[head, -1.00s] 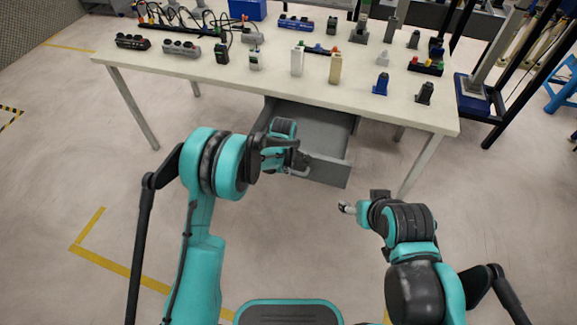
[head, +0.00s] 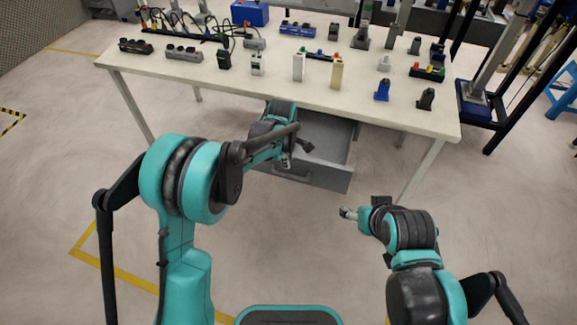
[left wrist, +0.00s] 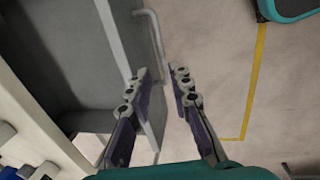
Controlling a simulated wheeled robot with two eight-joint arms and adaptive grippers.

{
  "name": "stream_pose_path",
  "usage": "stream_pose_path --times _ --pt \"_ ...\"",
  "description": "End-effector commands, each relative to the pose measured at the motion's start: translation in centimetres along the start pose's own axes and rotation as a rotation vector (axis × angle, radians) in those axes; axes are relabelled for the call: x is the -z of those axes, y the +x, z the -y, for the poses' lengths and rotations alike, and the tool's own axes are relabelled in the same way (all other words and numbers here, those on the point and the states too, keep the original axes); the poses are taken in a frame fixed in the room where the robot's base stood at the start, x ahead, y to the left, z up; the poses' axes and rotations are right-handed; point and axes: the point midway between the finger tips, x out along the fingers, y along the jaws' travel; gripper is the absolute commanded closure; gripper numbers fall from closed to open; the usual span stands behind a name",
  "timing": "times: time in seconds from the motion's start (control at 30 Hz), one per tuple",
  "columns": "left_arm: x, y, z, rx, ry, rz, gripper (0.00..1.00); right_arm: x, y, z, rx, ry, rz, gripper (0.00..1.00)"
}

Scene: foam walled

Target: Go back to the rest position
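My left gripper (left wrist: 160,85) is open and empty in the left wrist view, its two fingers apart with floor and the drawer's edge behind them. In the head view the left gripper (head: 297,155) is in front of the open drawer (head: 325,175), partly hidden by its own arm. The drawer's handle (left wrist: 150,30) shows beyond the fingers in the left wrist view; I cannot tell if a finger touches the drawer. My right gripper (head: 348,213) is low over the floor, right of centre, apart from the table; its fingers are too small to tell their state.
The white table (head: 240,87) carries several small devices, a power strip with cables, and block-like parts. A blue box (head: 250,13) stands at its back. A dark rack with a blue base (head: 478,108) stands on the right. The floor in front is clear.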

Motion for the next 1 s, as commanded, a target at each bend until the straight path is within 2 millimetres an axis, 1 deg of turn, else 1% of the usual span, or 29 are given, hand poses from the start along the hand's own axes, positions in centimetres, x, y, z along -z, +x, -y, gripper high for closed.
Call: stream_pose_path --times 0.03,0.1,0.2,0.7,0.77,0.87,0.97,1.0 --pt "0.0 -0.7 0.0 0.000 0.000 0.000 0.80 0.0 0.0 0.0 0.000 0.000 0.000 0.32" --pt "0.0 -1.3 0.0 0.000 0.000 0.000 0.80 0.0 0.0 0.0 0.000 0.000 0.000 0.32" --pt "0.0 -1.8 0.0 0.000 0.000 0.000 0.80 0.0 0.0 0.0 0.000 0.000 0.000 0.32" --pt "0.0 -1.8 0.0 0.000 0.000 0.000 0.80 0.0 0.0 0.0 0.000 0.000 0.000 0.32" --pt "0.1 -2.1 0.1 -0.003 0.007 -0.001 0.80 0.0 0.0 0.0 0.000 0.000 0.000 0.32" --pt "0.8 -3.8 0.8 -0.018 0.051 -0.004 0.80 0.0 0.0 0.0 0.000 0.000 0.000 0.32" --pt "2.1 -6.8 2.4 -0.050 0.146 -0.014 0.80 0.0 0.0 0.0 0.000 0.000 0.000 0.32" --pt "2.7 -8.3 3.3 -0.067 0.196 -0.021 0.80 0.0 0.0 0.0 0.000 0.000 0.000 0.32"
